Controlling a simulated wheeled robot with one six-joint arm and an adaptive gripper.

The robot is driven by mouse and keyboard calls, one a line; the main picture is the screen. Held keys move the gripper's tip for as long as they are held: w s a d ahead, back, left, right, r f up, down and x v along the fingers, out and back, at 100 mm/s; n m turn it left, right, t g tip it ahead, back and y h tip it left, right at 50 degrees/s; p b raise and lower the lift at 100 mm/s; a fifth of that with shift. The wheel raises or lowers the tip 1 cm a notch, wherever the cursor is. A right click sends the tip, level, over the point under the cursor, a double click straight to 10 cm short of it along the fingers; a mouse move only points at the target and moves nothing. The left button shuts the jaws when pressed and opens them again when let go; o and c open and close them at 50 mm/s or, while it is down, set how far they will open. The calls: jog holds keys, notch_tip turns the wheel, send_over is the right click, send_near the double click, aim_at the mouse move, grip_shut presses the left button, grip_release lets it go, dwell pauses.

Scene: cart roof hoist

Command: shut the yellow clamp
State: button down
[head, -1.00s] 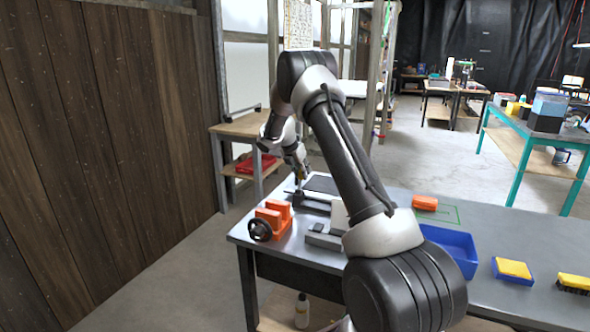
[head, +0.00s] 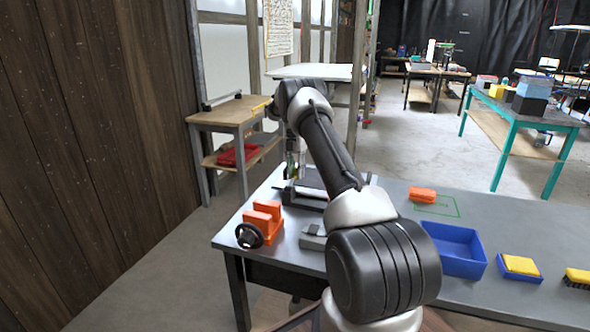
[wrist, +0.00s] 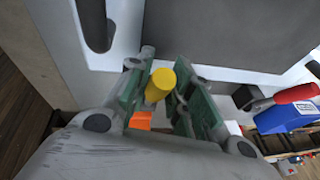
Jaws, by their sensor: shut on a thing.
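The yellow clamp shows in the wrist view as a short, round yellow handle (wrist: 160,85) between my gripper's green-padded fingers. My gripper (wrist: 157,92) is shut on it. In the head view my gripper (head: 293,172) points down at the far left part of the grey table, by a dark fixture (head: 306,193). Only a small yellow-green patch shows there, and my arm hides part of the fixture. I cannot tell how far the clamp is turned.
An orange vise (head: 265,222) with a black handwheel stands at the table's left front. A wooden side table (head: 228,115) stands behind left.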

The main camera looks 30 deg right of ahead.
jog(key=shift+w+d+f+y, duration=0.1)
jog(key=shift+f+y, duration=0.15)
jog(key=shift+y, duration=0.05)
dwell(0.4)
jog(key=c, duration=1.3)
grip_release()
jog(key=shift+o, duration=0.2)
jog(key=v, duration=0.5)
jog(key=shift+w+d, duration=0.1)
jog(key=shift+w, duration=0.1)
jog(key=shift+v, duration=1.1)
